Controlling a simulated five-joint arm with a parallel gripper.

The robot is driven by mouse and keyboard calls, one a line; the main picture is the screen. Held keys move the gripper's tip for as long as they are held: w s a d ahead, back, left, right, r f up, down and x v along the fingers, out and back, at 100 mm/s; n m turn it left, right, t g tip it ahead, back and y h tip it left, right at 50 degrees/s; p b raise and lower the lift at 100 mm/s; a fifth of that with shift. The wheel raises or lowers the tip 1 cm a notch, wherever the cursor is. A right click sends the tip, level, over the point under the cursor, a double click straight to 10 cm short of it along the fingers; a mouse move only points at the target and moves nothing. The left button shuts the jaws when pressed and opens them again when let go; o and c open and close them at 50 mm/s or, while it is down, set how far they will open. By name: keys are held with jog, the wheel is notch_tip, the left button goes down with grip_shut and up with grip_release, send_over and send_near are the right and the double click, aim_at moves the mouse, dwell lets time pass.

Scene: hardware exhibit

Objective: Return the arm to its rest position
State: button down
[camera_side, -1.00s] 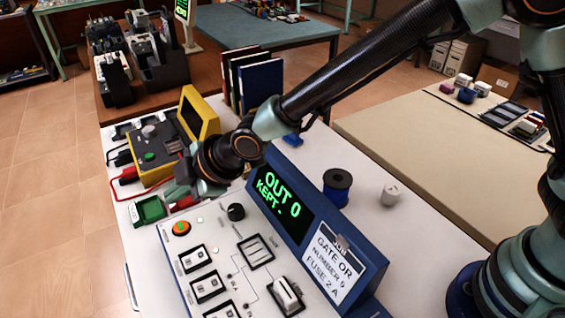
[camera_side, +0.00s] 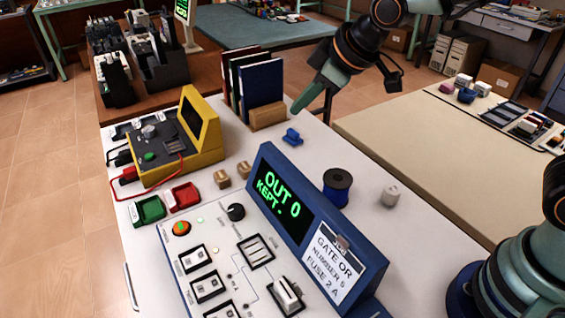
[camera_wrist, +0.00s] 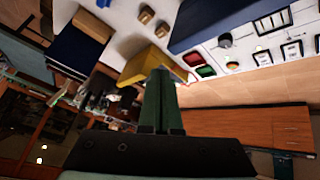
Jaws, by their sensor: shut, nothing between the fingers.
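My gripper (camera_side: 308,100) is raised in the air over the back of the white table, in front of the books in the side view. Its green fingers are together and hold nothing. In the wrist view the shut fingers (camera_wrist: 158,98) point up the picture, with the yellow instrument behind them. The arm's elbow is out of the frame at the top right of the side view, and my base stands at the lower right.
The blue console (camera_side: 300,220) reads OUT 0 and KEPT. Behind it are a blue spool (camera_side: 337,188), a white cylinder (camera_side: 391,194) and a blue clip (camera_side: 291,137). A yellow instrument (camera_side: 205,130), red tray (camera_side: 182,197), green tray (camera_side: 148,210) and upright books (camera_side: 260,84) stand nearby.

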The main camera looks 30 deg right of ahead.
jog(key=s+d+r+m+g+h, duration=0.1)
jog(key=s+d+m+h, duration=0.1)
jog(key=s+d+m, duration=0.6)
jog(key=s+d, duration=0.5)
jog(key=d, duration=0.2)
jog(key=shift+w, duration=0.1)
dwell(0.8)
